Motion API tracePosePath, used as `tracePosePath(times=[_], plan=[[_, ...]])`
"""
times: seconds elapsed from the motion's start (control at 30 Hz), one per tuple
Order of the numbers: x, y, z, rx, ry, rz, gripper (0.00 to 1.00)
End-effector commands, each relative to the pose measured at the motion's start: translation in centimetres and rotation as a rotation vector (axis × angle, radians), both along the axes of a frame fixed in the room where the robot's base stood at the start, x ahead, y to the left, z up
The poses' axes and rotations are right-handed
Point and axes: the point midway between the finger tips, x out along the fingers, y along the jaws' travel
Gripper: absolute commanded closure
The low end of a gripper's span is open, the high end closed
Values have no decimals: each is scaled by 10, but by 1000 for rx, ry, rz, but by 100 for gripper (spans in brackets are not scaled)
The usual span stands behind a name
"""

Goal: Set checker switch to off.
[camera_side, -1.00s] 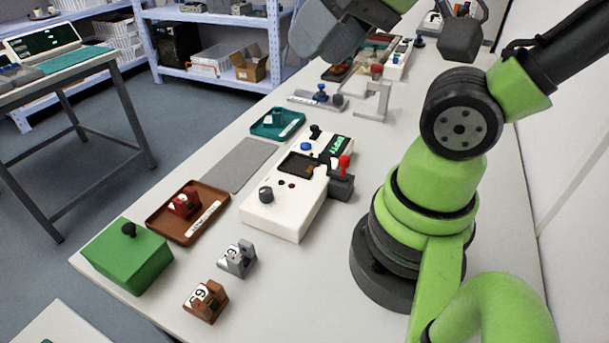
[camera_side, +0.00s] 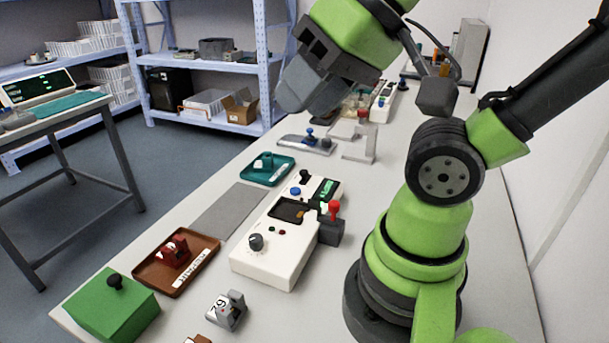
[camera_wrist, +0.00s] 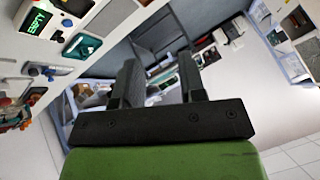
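A white console (camera_side: 270,262) stands on the bench left of my arm's base.
A green box (camera_side: 113,308), a brown tray (camera_side: 190,278) with a red part, a grey block (camera_side: 226,311), a grey mat (camera_side: 228,212) and a teal tray (camera_side: 268,170) lie around the console. A grey stand (camera_side: 360,146) is behind it. Shelving lies beyond.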

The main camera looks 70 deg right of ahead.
Motion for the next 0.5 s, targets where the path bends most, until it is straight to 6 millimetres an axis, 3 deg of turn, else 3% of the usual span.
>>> tracePosePath(times=[0.1,0.17,0.27,0.37,0.5], plan=[[0,0,0,0,0,0,62],[0,0,0,0,0,0,53],[5,-3,1,-6,13,-12,52],[19,-12,1,-25,56,-48,52],[55,-43,-4,-61,164,-133,52]])
